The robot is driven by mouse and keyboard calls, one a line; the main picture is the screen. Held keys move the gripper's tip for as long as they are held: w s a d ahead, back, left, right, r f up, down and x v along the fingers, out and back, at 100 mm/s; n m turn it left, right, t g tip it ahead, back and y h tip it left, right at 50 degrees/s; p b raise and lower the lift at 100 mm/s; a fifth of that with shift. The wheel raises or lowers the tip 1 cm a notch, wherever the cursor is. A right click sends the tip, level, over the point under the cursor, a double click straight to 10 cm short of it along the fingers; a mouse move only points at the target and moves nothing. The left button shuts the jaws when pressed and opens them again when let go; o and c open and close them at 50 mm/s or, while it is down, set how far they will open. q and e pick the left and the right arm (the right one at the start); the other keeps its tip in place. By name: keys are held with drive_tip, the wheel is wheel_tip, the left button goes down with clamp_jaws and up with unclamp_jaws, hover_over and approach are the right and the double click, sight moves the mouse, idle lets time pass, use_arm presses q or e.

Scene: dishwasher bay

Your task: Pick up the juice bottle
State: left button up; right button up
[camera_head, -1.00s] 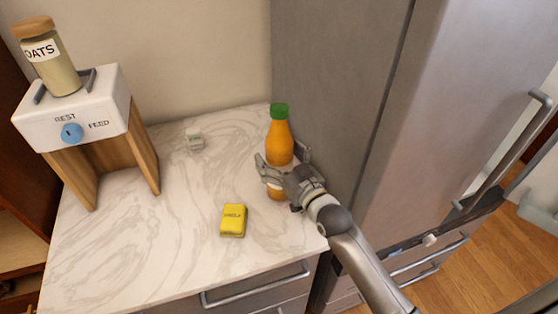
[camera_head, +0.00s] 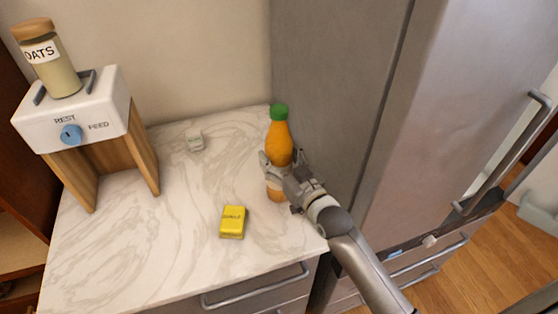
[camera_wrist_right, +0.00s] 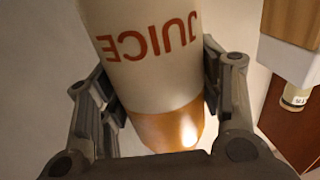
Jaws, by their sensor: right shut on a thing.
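The juice bottle (camera_head: 279,142) is orange with a green cap and stands upright on the marble counter, close to the fridge side. My right gripper (camera_head: 277,167) is shut around its lower half. In the right wrist view the bottle's white label reading JUICE (camera_wrist_right: 150,50) fills the space between the two fingers (camera_wrist_right: 160,95), one on each side. The gripper hides part of the bottle's label in the head view. I cannot tell whether the bottle's base touches the counter. My left gripper is not in view.
A yellow box (camera_head: 232,221) lies on the marble counter (camera_head: 180,250), left of my right arm. A dispenser (camera_head: 75,110) with an oats jar (camera_head: 52,65) stands at left. The fridge (camera_head: 330,80) rises close on the right.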

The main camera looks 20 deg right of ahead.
drive_tip(key=shift+r, duration=0.25)
